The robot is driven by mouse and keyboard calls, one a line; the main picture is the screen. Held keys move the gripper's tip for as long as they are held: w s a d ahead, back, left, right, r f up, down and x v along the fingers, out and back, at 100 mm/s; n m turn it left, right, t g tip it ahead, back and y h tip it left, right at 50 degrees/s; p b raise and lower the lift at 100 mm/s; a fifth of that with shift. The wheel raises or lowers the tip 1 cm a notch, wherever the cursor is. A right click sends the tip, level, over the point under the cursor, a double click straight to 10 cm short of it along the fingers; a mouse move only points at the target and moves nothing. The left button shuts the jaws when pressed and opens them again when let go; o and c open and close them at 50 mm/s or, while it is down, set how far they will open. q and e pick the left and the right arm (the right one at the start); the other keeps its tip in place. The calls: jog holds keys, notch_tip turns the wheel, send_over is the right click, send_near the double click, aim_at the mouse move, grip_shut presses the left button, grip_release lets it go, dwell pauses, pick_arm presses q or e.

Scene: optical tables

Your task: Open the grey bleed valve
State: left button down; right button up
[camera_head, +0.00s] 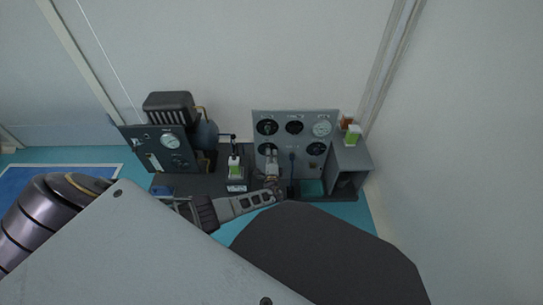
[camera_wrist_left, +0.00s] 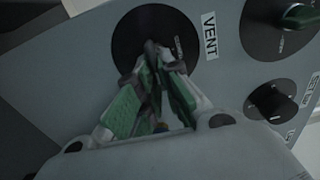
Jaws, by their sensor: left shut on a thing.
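The grey panel (camera_head: 281,116) stands upright at the back of the dark bench and carries several round black dials and a gauge. My left gripper (camera_head: 270,156) reaches to the lower left dial of this panel. In the left wrist view the left gripper (camera_wrist_left: 158,78), with green finger pads, is shut on a small grey knob (camera_wrist_left: 150,47). The knob sits on a black disc (camera_wrist_left: 130,38) beside a white VENT label (camera_wrist_left: 209,35). The fingers hide much of the knob, so its angle is unclear. No label naming the bleed valve is readable. My right gripper is not in view.
A green knob (camera_wrist_left: 300,16) and a black knob (camera_wrist_left: 272,101) sit close by on the panel. A dark instrument box with a gauge (camera_head: 172,141) stands at left. An open grey box (camera_head: 352,158) is at right.

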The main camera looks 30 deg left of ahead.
pick_arm(q)
jog(key=c, duration=1.6)
grip_release()
jog(key=shift+s+d, duration=0.15)
jog(key=shift+s, duration=0.05)
jog(key=v, duration=1.1)
jog(key=shift+s, duration=0.3)
jog(key=shift+d, duration=0.1)
